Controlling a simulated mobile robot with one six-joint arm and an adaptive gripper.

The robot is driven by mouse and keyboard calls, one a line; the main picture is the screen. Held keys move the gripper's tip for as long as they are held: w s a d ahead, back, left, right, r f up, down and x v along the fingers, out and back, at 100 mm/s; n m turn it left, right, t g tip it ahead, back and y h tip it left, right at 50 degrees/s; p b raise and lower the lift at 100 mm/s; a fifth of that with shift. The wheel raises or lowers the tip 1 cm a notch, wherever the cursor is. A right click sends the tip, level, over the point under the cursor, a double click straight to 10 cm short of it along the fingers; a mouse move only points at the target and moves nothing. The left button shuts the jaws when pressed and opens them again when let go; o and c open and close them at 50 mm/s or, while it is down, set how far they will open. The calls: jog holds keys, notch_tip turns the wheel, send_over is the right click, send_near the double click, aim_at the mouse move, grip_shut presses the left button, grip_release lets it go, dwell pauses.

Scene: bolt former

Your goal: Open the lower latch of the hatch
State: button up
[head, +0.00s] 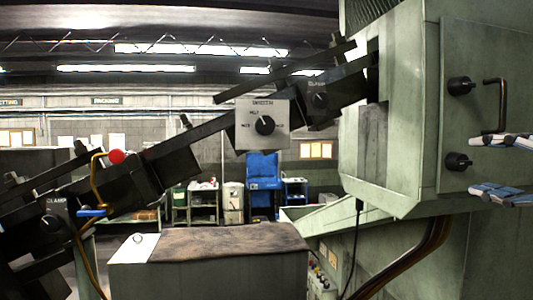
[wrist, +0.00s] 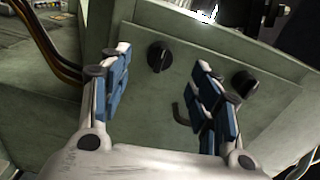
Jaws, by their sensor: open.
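The pale green hatch (head: 485,45) is at the right of the head view, closed against its box. Its lower latch (head: 458,161) is a black round knob near the hatch's left edge; the upper latch (head: 461,86) is a similar knob above it. My gripper (head: 474,165) enters from the right edge, open and empty, one finger above and one below the lower latch's level. In the wrist view the lower latch (wrist: 159,57) appears between the open fingers, beyond their tips, with no contact visible. The upper latch (wrist: 244,84) is outside the right finger.
A dark bent handle (head: 495,105) sticks out from the hatch near the upper finger; the finger partly hides it in the wrist view. Brown cables (head: 432,240) hang below the box. A sloping dark rail with a selector box (head: 262,125) stands left.

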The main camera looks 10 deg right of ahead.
aim_at(466, 163)
jog(key=w, duration=0.1)
jog(key=w+p, duration=0.1)
jog(key=w, duration=0.3)
jog(key=shift+a+r, duration=0.15)
jog(key=shift+a, duration=0.25)
jog(key=n+b, duration=0.1)
jog(key=f+n+b, duration=0.1)
jog(key=shift+d+n, duration=0.1)
jog(key=shift+n, duration=0.2)
jog(key=shift+n+b, duration=0.8)
jog(key=shift+n, duration=0.1)
jog(key=n+b, duration=0.3)
jog(key=shift+s, duration=0.4)
jog(key=shift+w+n+b, duration=0.25)
jog(key=shift+n+b, duration=0.7)
jog(key=shift+n, duration=0.05)
jog(key=shift+s+r+n+b, duration=0.15)
jog(key=shift+r+n+b, duration=0.2)
jog(key=shift+n+b, duration=0.4)
jog(key=shift+c, duration=0.4)
